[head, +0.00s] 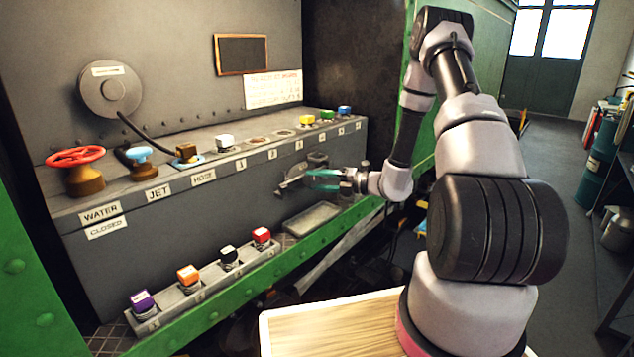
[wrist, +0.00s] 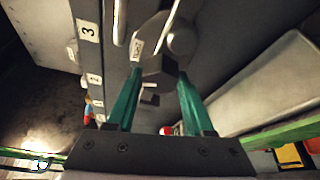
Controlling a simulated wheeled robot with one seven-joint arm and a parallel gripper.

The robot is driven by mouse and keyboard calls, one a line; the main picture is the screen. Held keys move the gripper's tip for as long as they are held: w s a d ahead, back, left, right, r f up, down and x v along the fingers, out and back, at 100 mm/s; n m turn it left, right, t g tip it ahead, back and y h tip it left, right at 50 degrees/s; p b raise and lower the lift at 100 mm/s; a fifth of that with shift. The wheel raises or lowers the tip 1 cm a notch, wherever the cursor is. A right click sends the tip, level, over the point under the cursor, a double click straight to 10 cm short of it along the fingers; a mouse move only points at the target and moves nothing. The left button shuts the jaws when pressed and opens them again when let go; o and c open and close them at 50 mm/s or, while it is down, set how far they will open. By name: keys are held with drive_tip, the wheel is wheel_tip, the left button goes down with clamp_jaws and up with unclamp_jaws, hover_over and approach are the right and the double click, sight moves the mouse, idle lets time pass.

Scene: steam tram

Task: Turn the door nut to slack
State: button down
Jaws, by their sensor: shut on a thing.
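My gripper (head: 314,180) is at the front face of the grey bench, below the numbered labels, beside a grey metal fitting (head: 291,181). In the wrist view, its two teal fingers (wrist: 160,77) are shut on the dark, angular door nut (wrist: 158,67), one finger on each side. A small white label (wrist: 137,46) sits beside the nut, too blurred to read surely. In the head view the fingers largely hide the nut, and I cannot tell its turned angle.
A red handwheel (head: 76,157) and a blue one (head: 138,153) stand at the bench's left. A lower rack (head: 205,285) holds several coloured cubes. A shallow metal tray (head: 311,218) lies below my gripper. A green beam (head: 225,300) runs along the front.

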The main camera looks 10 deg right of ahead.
drive_tip(key=n+h, duration=0.2)
drive_tip(key=n, duration=0.1)
drive_tip(key=shift+r+n, duration=0.15)
drive_tip(key=shift+n, duration=0.15)
drive_tip(key=n+h, duration=0.1)
drive_tip(key=n, duration=0.2)
drive_tip(key=shift+s+a+t+h, duration=0.1)
drive_tip(key=shift+t+h, duration=0.2)
drive_tip(key=shift+h, duration=0.1)
drive_tip(key=n, duration=0.1)
drive_tip(key=n+h, duration=0.1)
drive_tip(key=shift+s+a+r+n+t+h, duration=0.1)
drive_tip(key=shift+n+t+h, duration=0.2)
drive_tip(key=shift+n, duration=0.1)
drive_tip(key=shift+n+t+h, duration=0.7)
drive_tip(key=shift+n+h, duration=0.2)
drive_tip(key=shift+n, duration=0.5)
drive_tip(key=shift+c, duration=1.4)
unclamp_jaws()
